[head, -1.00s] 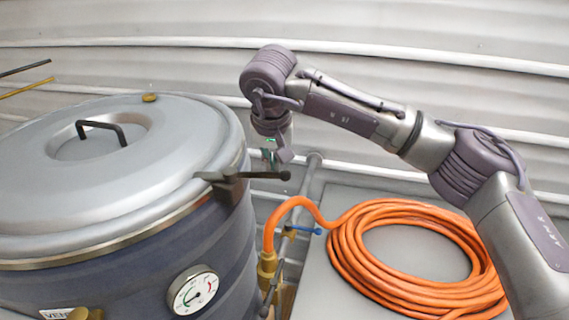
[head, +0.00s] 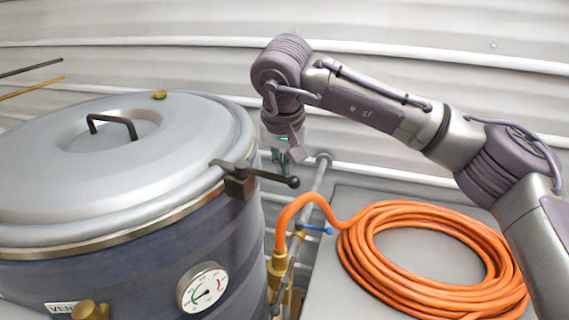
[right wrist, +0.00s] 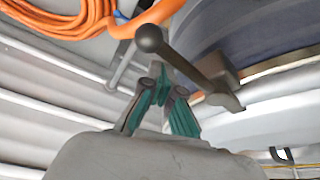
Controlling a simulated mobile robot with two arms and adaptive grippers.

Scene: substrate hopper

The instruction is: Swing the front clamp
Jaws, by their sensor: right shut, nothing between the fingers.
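The front clamp (head: 240,176) is a dark bracket on the rim of the grey-lidded vessel (head: 100,236). Its lever sticks out to the right, slanting slightly down, and ends in a ball knob (head: 293,182). My right gripper (head: 285,166) points down just behind the lever, close to the knob. In the right wrist view, the lever (right wrist: 185,65) and knob cross just beyond the fingertips (right wrist: 161,78). The green-padded fingers are closed together with nothing between them. I cannot tell if they touch the lever. My left gripper is out of view.
The lid has a black handle (head: 112,127) and a brass knob (head: 159,95). A gauge (head: 203,290) sits on the vessel's side. A coiled orange hose (head: 358,262) lies on a grey plate (head: 330,288) at right, joined to a brass fitting (head: 279,263) beside the vessel.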

